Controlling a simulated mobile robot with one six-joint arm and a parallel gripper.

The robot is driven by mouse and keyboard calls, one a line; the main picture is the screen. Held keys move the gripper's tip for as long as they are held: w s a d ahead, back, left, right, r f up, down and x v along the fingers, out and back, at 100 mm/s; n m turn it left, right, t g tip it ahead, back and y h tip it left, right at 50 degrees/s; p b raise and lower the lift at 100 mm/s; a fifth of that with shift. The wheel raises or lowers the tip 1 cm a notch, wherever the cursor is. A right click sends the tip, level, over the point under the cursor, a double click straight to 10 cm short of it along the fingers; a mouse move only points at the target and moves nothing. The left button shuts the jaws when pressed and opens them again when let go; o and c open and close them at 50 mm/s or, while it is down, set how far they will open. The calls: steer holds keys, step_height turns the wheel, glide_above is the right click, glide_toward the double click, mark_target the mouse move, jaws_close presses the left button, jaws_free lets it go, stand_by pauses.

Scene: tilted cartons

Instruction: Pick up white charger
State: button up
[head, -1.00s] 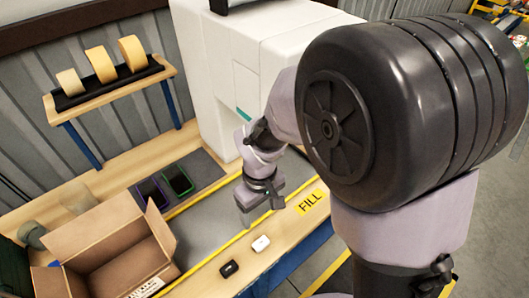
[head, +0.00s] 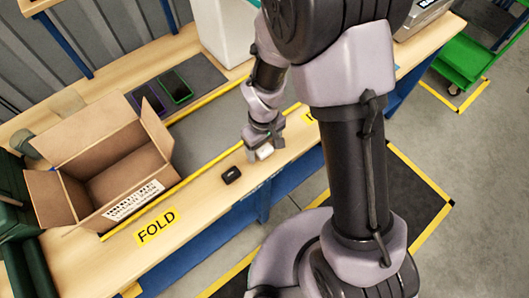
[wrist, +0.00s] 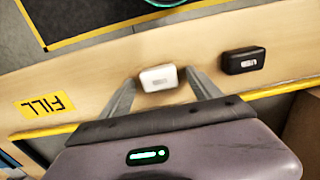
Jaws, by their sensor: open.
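The white charger (head: 265,151) lies on the wooden front strip of the bench. In the wrist view the white charger (wrist: 158,77) shows between and slightly beyond the two fingertips. My gripper (head: 262,146) is above it in the head view, its fingers partly covering it. In the wrist view my gripper (wrist: 161,82) is open and empty, with one finger on each side of the charger. Whether the fingers touch it I cannot tell.
A black charger (head: 231,174) lies beside the white one, and also shows in the wrist view (wrist: 243,60). An open cardboard carton (head: 95,205) stands at left. The yellow FOLD label (head: 156,228) marks the bench front.

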steer(key=shift+r, duration=0.15)
steer(key=shift+c, duration=1.1)
steer(key=c, duration=1.2)
